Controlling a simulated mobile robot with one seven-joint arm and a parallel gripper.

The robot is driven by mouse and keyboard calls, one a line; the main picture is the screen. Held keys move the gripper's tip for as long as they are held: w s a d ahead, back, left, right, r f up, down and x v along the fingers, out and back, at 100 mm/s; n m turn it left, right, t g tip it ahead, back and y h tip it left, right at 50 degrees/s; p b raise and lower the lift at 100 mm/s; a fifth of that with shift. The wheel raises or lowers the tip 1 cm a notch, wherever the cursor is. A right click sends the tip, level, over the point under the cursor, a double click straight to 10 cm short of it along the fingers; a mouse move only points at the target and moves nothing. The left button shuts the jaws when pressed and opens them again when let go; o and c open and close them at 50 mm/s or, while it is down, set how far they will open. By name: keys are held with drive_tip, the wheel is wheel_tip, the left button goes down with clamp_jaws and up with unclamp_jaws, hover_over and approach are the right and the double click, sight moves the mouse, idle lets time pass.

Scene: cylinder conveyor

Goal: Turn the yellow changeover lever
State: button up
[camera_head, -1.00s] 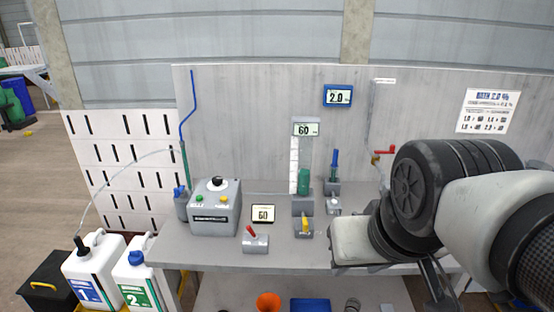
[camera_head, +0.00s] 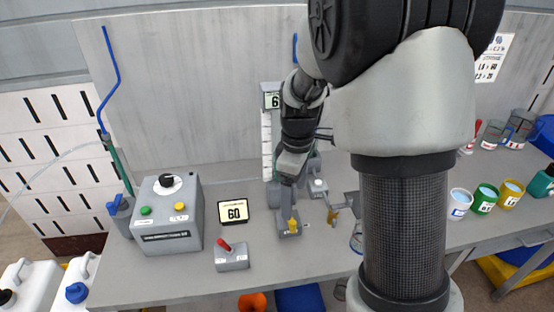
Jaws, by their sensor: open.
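The yellow changeover lever (camera_head: 293,226) stands upright on a small grey base (camera_head: 289,236) on the workbench, near the middle of the head view. My gripper (camera_head: 289,187) reaches down from above and is just behind and above the lever. It is open and holds nothing that I can see. Its fingertips are small and dark here, so I cannot tell whether they touch the lever. My arm hides much of the bench behind and to the right.
A red lever (camera_head: 226,246) on its own grey base and a small 60 display (camera_head: 233,212) stand left of the yellow lever. A grey control box (camera_head: 167,214) is farther left. Several coloured pots, including a green one (camera_head: 484,198), stand at the right. The front bench strip is clear.

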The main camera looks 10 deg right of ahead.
sight(293, 222)
drive_tip(key=shift+s+f+b, duration=0.2)
drive_tip(key=shift+f+b, duration=0.2)
drive_tip(key=shift+f, duration=0.2)
wheel_tip(293, 222, down, 10)
drive_tip(key=b, duration=0.7)
drive_tip(key=shift+r, duration=0.1)
